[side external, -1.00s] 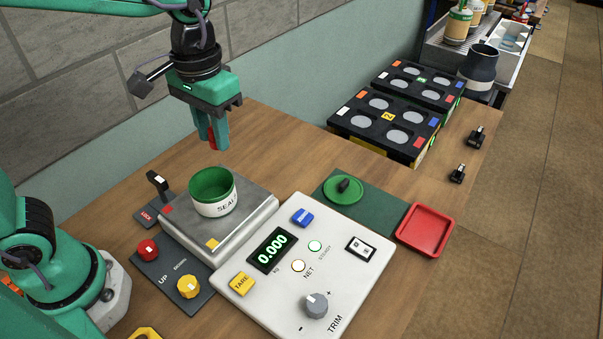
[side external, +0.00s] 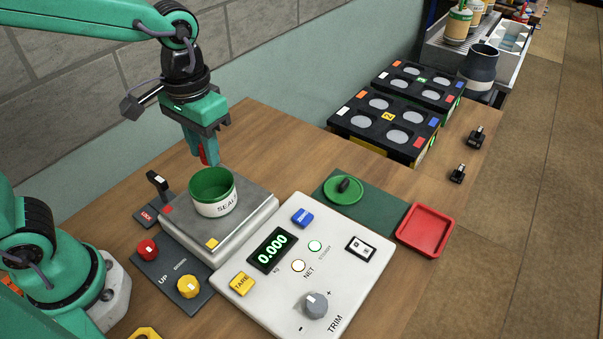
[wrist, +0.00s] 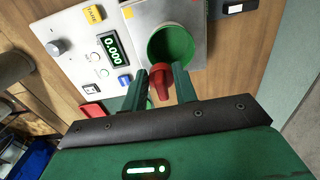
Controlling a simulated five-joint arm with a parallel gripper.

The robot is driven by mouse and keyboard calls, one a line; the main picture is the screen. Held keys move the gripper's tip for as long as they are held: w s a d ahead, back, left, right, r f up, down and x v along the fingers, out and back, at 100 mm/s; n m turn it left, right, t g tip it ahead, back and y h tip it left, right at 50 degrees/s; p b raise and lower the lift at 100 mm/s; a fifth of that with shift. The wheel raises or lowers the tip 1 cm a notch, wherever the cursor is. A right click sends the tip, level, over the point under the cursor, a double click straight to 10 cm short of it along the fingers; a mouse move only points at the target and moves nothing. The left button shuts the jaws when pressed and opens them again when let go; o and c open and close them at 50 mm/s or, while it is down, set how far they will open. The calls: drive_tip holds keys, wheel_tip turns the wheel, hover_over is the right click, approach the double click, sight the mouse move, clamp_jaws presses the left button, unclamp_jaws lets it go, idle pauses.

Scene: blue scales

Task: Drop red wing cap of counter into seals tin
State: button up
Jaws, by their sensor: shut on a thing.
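My gripper (side external: 203,155) is shut on the red wing cap (side external: 204,157) and holds it in the air, above and just behind the seals tin. In the wrist view the red wing cap (wrist: 163,83) sits between the two green fingers (wrist: 168,80). The seals tin (side external: 212,206) is a white open tin with a green inside and a partly visible label, standing on the metal scale plate (side external: 255,203). In the wrist view the tin's green opening (wrist: 172,47) lies just beyond the cap. The tin's floor looks empty from the side.
The scale panel (side external: 300,255) reads 0.000. Black racks (side external: 388,121) stand at the back. A black-handled lever (side external: 157,183) rises left of the tin.

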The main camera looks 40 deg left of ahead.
sight(201, 144)
drive_tip(key=shift+f, duration=1.45)
drive_tip(key=o, duration=1)
drive_tip(key=shift+r, duration=0.1)
drive_tip(key=shift+r, duration=3.8)
